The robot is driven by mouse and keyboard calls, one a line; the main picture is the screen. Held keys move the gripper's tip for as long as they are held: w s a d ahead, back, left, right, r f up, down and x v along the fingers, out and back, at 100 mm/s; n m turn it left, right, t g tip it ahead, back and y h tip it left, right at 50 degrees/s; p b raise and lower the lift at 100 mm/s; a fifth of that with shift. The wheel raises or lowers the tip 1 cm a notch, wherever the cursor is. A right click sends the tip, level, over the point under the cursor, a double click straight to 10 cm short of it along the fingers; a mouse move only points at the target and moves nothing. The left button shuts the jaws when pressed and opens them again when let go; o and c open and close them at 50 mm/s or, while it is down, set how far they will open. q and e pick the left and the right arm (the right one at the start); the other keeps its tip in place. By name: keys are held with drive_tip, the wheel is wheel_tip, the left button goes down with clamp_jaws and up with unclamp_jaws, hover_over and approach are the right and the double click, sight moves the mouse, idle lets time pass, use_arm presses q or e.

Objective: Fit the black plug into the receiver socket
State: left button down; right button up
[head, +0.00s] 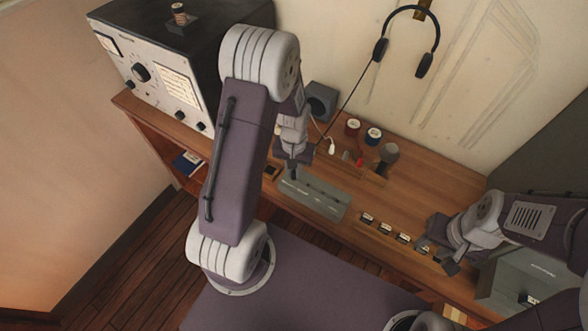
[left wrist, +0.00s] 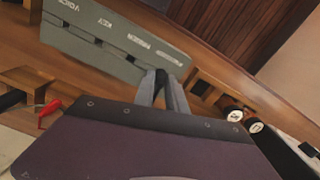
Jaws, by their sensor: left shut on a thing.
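My left gripper (head: 293,174) is over the back-left end of a long grey socket panel (head: 322,203), with its fingers close together. It is shut on a small dark thing, taken to be the black plug, which is mostly hidden between the fingers. In the left wrist view the fingers (left wrist: 165,86) are beside one end of the grey panel (left wrist: 110,45), which carries several labels too blurred to read surely. I cannot tell which socket is the receiver one or whether the plug touches the panel. My right gripper (head: 446,256) is at the desk's front right.
A headset (head: 408,40) hangs on the wall, its cord running down behind my left arm. A radio set (head: 150,75) stands at the left. Jars (head: 373,136), a red plug (left wrist: 48,112) and several small labelled blocks (head: 385,228) are on the wooden desk (head: 420,180).

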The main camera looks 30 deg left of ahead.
use_arm(q)
drive_tip(key=c, duration=1.3)
unclamp_jaws()
drive_tip(key=shift+r, duration=0.1)
wheel_tip(320, 180, up, 9)
drive_tip(key=shift+f+b, duration=0.1)
drive_tip(key=shift+b, duration=0.4)
